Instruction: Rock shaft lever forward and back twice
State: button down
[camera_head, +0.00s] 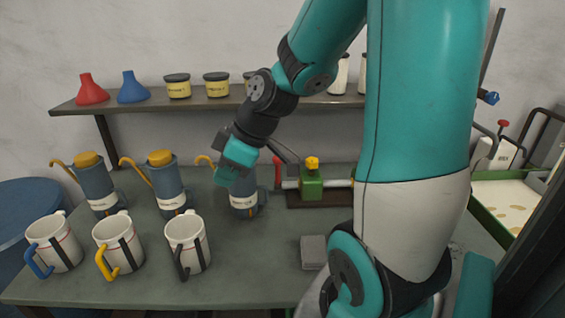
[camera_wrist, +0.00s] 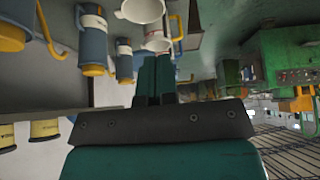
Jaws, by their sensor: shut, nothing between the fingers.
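A green block (camera_head: 312,188) with a yellow knob sits on a dark base at the back of the bench. A metal shaft (camera_head: 340,183) runs through it, and a red-handled lever (camera_head: 277,172) stands at the shaft's left end. I cannot tell for sure that this is the task's shaft lever. My gripper (camera_head: 222,176) is shut and empty, left of the red lever and apart from it, in front of the rightmost blue-grey can (camera_head: 243,198). In the wrist view, the teal fingers (camera_wrist: 157,66) are together, and no lever is seen at their tips.
Blue-grey cans with orange spouts (camera_head: 168,185) stand along the bench (camera_head: 130,285). White mugs (camera_head: 188,245) stand at its front left. A shelf (camera_head: 230,102) behind carries funnels and jars. A grey block (camera_head: 314,252) lies mid-bench. My arm hides the right part.

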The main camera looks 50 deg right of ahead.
jog(key=d+f+t+h, duration=0.2)
jog(key=d, duration=1)
jog(key=h+p, duration=0.2)
jog(key=p, duration=0.4)
send_near(278, 173)
jog(key=shift+w+a+f+t, duration=0.4)
jog(key=shift+w+a+f, duration=0.6)
jog(key=shift+a+f, duration=0.2)
